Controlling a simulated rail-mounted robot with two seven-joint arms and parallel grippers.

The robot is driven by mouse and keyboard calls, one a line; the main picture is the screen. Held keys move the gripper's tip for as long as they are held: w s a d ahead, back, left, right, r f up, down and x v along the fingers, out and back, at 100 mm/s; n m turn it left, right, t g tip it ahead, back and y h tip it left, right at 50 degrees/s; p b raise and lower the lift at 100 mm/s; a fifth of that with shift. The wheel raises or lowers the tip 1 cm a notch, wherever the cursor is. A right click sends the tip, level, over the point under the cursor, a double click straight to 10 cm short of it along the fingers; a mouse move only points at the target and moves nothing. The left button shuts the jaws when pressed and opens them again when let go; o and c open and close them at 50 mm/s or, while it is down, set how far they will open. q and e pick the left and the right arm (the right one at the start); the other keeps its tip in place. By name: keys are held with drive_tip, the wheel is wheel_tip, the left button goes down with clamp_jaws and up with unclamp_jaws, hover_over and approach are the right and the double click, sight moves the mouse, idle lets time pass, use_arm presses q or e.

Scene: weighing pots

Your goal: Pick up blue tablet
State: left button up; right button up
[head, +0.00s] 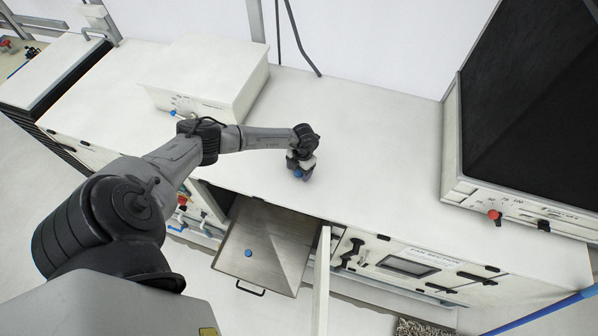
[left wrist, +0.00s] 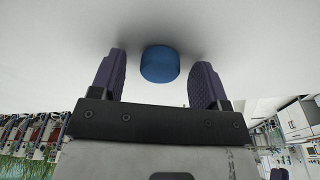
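A blue tablet (head: 298,174) lies on the white worktop, partly hidden under my left gripper (head: 301,167) in the head view. In the left wrist view the blue tablet (left wrist: 160,64) is a short round cylinder. It sits between the tips of the two purple-grey fingers of my left gripper (left wrist: 159,62), with a gap on each side. The left gripper is open and holds nothing. A second blue tablet (head: 248,253) is on the metal surface of the pulled-out drawer (head: 265,228). My right gripper is not in view.
A white box (head: 207,75) stands on the worktop (head: 370,125) behind my left arm. A large dark-windowed unit (head: 530,110) stands at the right. An open door (head: 321,285) sticks out beside the drawer. The worktop right of my left gripper is clear.

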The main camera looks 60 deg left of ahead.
use_arm(q)
drive_tip(key=c, duration=1)
